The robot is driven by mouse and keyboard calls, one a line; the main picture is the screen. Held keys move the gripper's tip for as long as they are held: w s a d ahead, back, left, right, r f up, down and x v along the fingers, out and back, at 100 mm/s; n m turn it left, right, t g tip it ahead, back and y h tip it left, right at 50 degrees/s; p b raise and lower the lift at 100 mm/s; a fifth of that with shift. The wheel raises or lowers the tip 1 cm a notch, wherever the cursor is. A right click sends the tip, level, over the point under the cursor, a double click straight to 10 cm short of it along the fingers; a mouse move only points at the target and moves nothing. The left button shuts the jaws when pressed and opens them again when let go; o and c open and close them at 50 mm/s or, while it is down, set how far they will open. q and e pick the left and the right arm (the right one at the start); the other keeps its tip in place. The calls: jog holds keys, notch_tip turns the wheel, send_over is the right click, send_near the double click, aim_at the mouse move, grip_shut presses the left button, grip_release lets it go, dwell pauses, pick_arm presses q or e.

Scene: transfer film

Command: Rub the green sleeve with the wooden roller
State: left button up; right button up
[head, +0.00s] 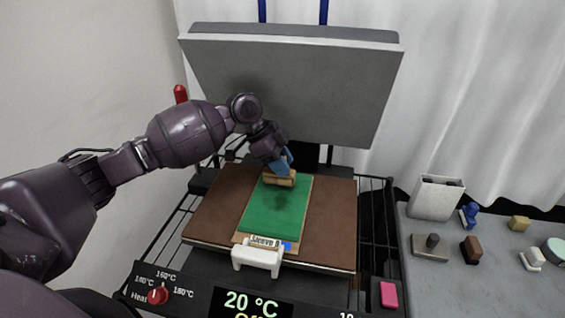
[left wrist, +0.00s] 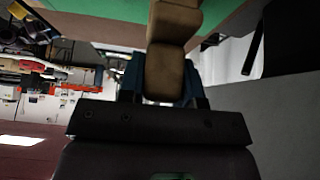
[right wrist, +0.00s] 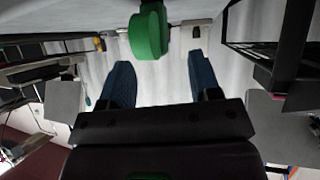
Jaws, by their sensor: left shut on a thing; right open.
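The green sleeve (head: 274,212) lies flat on a tan board on the brown press bed (head: 333,215); a label at its near end reads "Sleeve". My left gripper (head: 281,165) is shut on the wooden roller (head: 283,179), at the sleeve's far end. In the left wrist view the roller's tan wood (left wrist: 166,62) sits between the blue fingers, with a strip of green sleeve (left wrist: 75,22) behind it. I cannot tell whether the roller touches the sleeve. My right gripper (right wrist: 157,85) shows only in the right wrist view, open, with a green round object (right wrist: 148,34) beyond its fingers.
The grey upper plate (head: 290,90) of the press stands raised behind the bed. A white handle (head: 258,258) and a control panel (head: 240,300) are at the front. A grey side table (head: 490,285) at the right holds a white holder (head: 435,198), a dark brown block (head: 471,249) and other small items.

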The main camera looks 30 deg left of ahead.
pick_arm(q)
jog(key=shift+f, duration=0.35)
dwell(0.3)
jog(key=shift+f+b, duration=0.3)
jog(key=shift+f, duration=0.35)
jog(key=shift+s+d+r+p, duration=0.1)
jog(key=shift+s+r+p, duration=0.05)
jog(key=shift+s+p, duration=0.4)
jog(key=shift+s+d+p, duration=0.15)
jog(key=shift+s+p, duration=0.35)
jog(key=shift+p, duration=0.1)
jog(key=shift+s+d+p, duration=0.15)
jog(key=shift+s+p, duration=0.35)
jog(key=shift+p, duration=0.05)
jog(key=shift+s, duration=0.3)
jog(key=shift+d+p, duration=0.1)
jog(key=shift+p, duration=0.2)
